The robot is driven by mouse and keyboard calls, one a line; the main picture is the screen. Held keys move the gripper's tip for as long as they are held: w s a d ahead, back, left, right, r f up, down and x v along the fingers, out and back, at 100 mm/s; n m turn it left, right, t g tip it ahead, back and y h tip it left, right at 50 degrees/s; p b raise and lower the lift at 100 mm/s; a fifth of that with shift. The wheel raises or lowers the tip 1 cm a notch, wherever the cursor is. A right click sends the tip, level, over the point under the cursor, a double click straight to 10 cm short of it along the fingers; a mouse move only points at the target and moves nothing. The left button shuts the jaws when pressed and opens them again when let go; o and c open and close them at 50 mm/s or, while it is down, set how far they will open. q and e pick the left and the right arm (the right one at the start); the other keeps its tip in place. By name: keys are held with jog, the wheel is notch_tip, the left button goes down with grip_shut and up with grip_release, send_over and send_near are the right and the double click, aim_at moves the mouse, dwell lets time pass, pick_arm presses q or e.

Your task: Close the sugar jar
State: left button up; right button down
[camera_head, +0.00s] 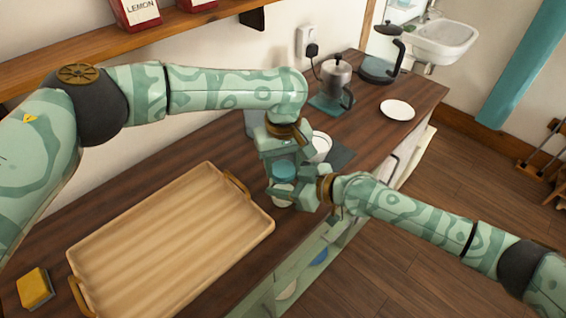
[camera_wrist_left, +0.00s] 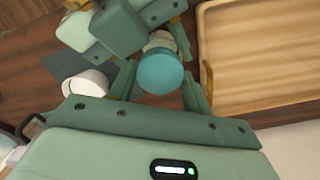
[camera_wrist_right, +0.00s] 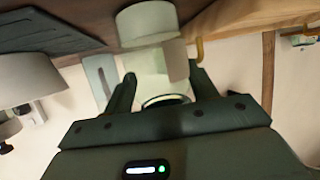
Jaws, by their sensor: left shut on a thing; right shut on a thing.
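The sugar jar (camera_head: 281,201) is a small pale jar near the counter's front edge, right of the tray. My right gripper (camera_head: 291,190) is shut on its body from the right; the right wrist view shows a pale cylinder (camera_wrist_right: 148,22) by its fingers. The round teal lid (camera_head: 284,168) is above the jar, and my left gripper (camera_head: 283,163) is shut on it from above. The left wrist view shows the lid (camera_wrist_left: 160,73) between the fingers, roughly in line with the jar. The fingers hide the seam, so I cannot tell whether lid and jar touch.
A wooden tray (camera_head: 170,240) fills the counter to the left, with a yellow sponge (camera_head: 36,288) beside it. A white cup or bowl (camera_head: 321,146) stands close behind the grippers. A metal pot (camera_head: 336,78), a kettle (camera_head: 380,68) and a white plate (camera_head: 397,110) are farther back.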

pick_arm(q)
jog(key=shift+m, duration=1.1)
jog(key=o, duration=1.1)
jog(key=shift+r, duration=2.25)
jog(key=shift+c, duration=0.4)
